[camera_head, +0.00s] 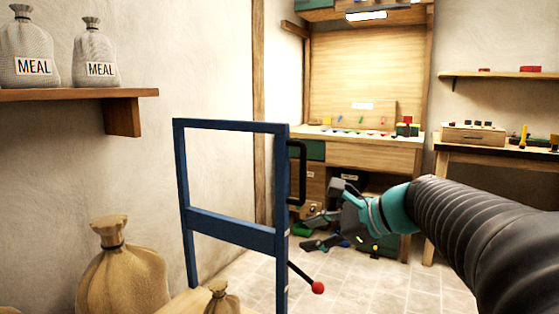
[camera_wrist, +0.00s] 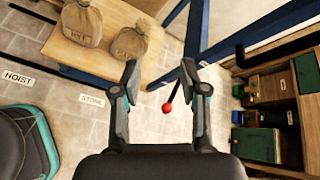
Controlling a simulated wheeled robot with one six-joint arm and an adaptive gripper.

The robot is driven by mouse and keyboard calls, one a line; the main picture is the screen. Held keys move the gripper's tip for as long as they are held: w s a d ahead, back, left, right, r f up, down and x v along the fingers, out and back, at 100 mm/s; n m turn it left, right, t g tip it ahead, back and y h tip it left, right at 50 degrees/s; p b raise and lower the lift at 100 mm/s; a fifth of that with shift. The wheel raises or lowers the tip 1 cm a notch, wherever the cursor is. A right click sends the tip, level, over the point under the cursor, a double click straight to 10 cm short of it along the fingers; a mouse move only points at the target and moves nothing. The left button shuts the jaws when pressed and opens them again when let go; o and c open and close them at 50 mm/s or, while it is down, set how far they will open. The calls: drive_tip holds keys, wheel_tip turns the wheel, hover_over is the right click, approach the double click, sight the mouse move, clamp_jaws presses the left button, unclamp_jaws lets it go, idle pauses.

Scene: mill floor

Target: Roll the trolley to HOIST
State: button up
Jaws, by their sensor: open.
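The trolley has a blue upright frame (camera_head: 232,232) and a wooden deck (camera_wrist: 125,15). Two tied sacks, one marked RYE (camera_wrist: 82,24) and a smaller one (camera_wrist: 130,42), stand on the deck. A black grab handle (camera_head: 300,172) is on the frame's right post. A lever with a red knob (camera_head: 317,287) sticks out low from that post. My gripper (camera_head: 320,231) is open and empty, right of the frame. In the wrist view the red knob (camera_wrist: 167,107) appears between its open fingers, apart from them. A HOIST label (camera_wrist: 17,78) lies on the floor.
A STONE label (camera_wrist: 91,100) lies on the floor beside the HOIST one. A wall shelf (camera_head: 80,94) holds two MEAL sacks at the left. A workbench (camera_head: 365,152) with drawers and open compartments stands behind my gripper. Tiled floor (camera_head: 365,290) is bare at front centre.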

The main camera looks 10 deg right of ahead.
drive_tip(key=w+d+r+m+t+y, duration=0.3)
drive_tip(key=w+d+r+m+t, duration=0.2)
drive_tip(key=w+d+r+m, duration=0.45)
drive_tip(key=w+a+r+n+p, duration=0.1)
drive_tip(key=w+a, duration=0.7)
drive_tip(key=w, duration=0.1)
drive_tip(key=shift+w+r, duration=0.15)
drive_tip(key=shift+w, duration=0.25)
clamp_jaws()
